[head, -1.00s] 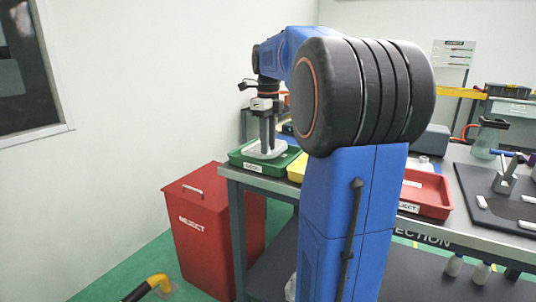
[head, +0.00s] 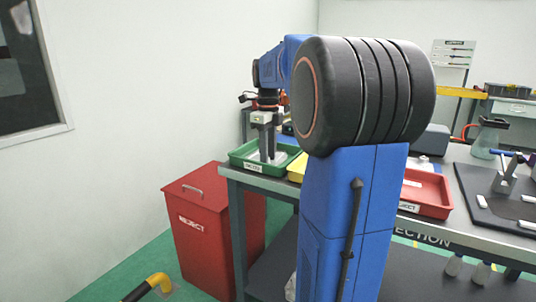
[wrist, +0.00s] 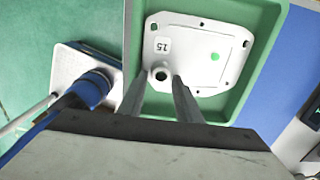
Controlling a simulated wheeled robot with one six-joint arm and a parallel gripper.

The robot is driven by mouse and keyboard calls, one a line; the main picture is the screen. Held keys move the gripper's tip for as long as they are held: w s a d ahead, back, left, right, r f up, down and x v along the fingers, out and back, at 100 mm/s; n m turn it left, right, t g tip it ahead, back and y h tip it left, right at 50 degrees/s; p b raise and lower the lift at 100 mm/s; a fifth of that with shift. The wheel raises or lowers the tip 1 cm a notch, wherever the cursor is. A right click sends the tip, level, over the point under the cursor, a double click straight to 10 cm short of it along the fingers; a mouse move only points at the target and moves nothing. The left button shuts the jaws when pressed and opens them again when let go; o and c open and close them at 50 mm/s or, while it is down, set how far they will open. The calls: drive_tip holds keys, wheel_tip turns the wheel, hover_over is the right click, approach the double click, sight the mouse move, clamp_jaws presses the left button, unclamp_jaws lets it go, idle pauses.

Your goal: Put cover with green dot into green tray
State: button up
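In the head view the green tray (head: 241,159) stands at the left end of the table, and the cover is only a pale patch there, partly hidden by the fingers. My gripper (wrist: 159,82) points down over the tray. Its fingers are apart on either side of the knob, with visible gaps, so it looks open and empty.
A yellow tray (head: 297,168) adjoins the green tray, mostly hidden behind my arm. A red reject tray (head: 432,192) stands further right on the table. A red reject bin (head: 205,230) stands on the floor below the green tray.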

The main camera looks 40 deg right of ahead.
wheel_tip(320, 180, up, 12)
idle(0.6)
drive_tip(key=shift+a+r, duration=0.1)
drive_tip(key=s+a+f+n+t, duration=0.1)
drive_tip(key=s+a+f+n, duration=0.4)
drive_tip(key=a+n, duration=0.3)
drive_tip(key=s+a+f+n+t, duration=0.1)
drive_tip(key=s+a+f+n, duration=0.4)
drive_tip(key=a+n, duration=0.35)
drive_tip(key=s+a+f+n+t, duration=0.1)
drive_tip(key=s+a+f+n, duration=0.3)
drive_tip(key=s+f+n, duration=0.2)
drive_tip(key=s+a+f+n+t, duration=0.1)
drive_tip(key=s+a+f+n, duration=0.4)
drive_tip(key=f+n, duration=0.4)
drive_tip(key=shift+s+f+n+t, duration=0.35)
drive_tip(key=shift+s+f+t, duration=0.1)
drive_tip(key=shift+f, duration=0.45)
